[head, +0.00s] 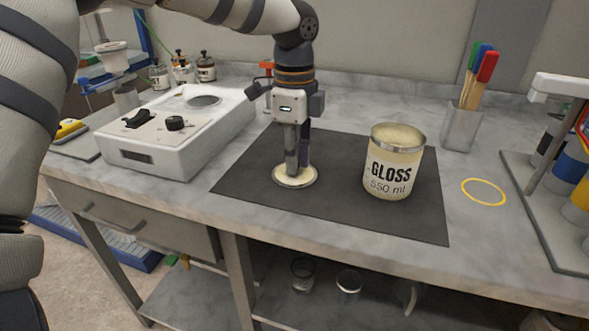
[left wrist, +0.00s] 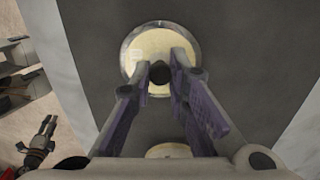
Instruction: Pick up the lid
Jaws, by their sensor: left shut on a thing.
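The lid (head: 295,177) is a small cream disc with a metal rim, at the left of the dark mat. My left gripper (head: 297,168) points straight down over it and hides its middle. In the left wrist view the lid (left wrist: 158,43) has a dark round knob (left wrist: 159,75) between my fingertips, and the gripper is shut on it. I cannot tell whether the lid touches the mat. The cream can marked GLOSS (head: 391,163) stands upright to the right, apart from the gripper. What seems to be my right gripper (left wrist: 37,143) shows small at the lower left of the wrist view.
The dark mat (head: 341,203) is bare in front of the can. A white device (head: 172,143) stands left. A brush holder (head: 462,127), a yellow ring (head: 484,192) and a rack (head: 555,220) are right. In the wrist view, a cream shape (left wrist: 168,151) is partly hidden.

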